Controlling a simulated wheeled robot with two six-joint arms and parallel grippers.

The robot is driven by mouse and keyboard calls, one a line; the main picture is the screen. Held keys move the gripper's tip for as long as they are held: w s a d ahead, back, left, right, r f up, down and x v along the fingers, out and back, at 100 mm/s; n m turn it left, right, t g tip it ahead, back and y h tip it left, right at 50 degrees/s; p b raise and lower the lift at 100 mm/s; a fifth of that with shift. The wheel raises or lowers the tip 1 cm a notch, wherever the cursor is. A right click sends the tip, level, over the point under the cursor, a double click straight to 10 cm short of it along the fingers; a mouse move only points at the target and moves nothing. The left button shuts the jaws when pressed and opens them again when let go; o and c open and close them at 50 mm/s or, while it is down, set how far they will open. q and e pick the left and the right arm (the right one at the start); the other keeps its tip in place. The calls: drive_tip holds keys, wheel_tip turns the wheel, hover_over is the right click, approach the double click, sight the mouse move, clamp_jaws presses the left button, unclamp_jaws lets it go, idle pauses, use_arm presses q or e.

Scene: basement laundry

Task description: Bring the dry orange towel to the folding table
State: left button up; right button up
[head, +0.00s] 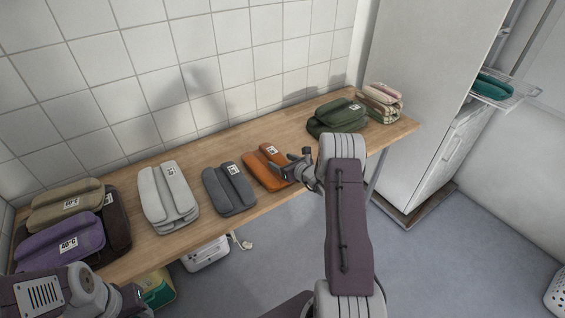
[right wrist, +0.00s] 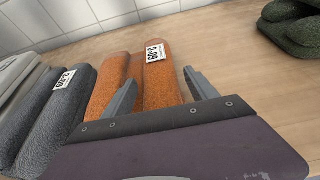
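The folded orange towel (head: 266,167) lies on the wooden table, with a white label on top. In the right wrist view the orange towel (right wrist: 148,80) shows between and beyond the fingers. My right gripper (head: 303,165) is at the towel's right front end. Its two fingers (right wrist: 161,92) are spread wide: the left one overlaps the towel in the picture, the right one is beside its right edge. Whether they touch it I cannot tell. My left gripper (head: 138,296) is at the lower left, by the table's front edge, mostly hidden by its own arm.
A grey towel (head: 229,188) and a light grey towel (head: 167,195) lie left of the orange one. Purple, tan and dark brown towels are stacked at the far left. A green towel (head: 337,117) lies right, beyond bare wood. A tall white cabinet (head: 426,100) stands at right.

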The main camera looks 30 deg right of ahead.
drive_tip(key=shift+r, duration=0.15)
drive_tip(key=p+v, duration=0.1)
drive_tip(key=v, duration=1.1)
drive_tip(key=s+a+n+g+y, duration=0.3)
drive_tip(key=a+n, duration=0.3)
drive_tip(key=a, duration=0.3)
drive_tip(key=s+a+n+g+y, duration=0.3)
drive_tip(key=a+n+y, duration=0.15)
drive_tip(key=a, duration=0.55)
drive_tip(key=s+a+n+g, duration=0.4)
drive_tip(key=s+a+n, duration=0.1)
drive_tip(key=s+n, duration=0.2)
drive_tip(key=s+d+n+g+h, duration=0.1)
drive_tip(key=s+n+h, duration=0.3)
drive_tip(key=n, duration=0.4)
drive_tip(key=s+d+r+n+g+h, duration=0.1)
drive_tip(key=s+n+h, duration=0.3)
drive_tip(key=n, duration=0.5)
drive_tip(key=shift+s+d+r, duration=0.15)
drive_tip(key=shift+s+d, duration=0.25)
drive_tip(key=shift+d, duration=0.3)
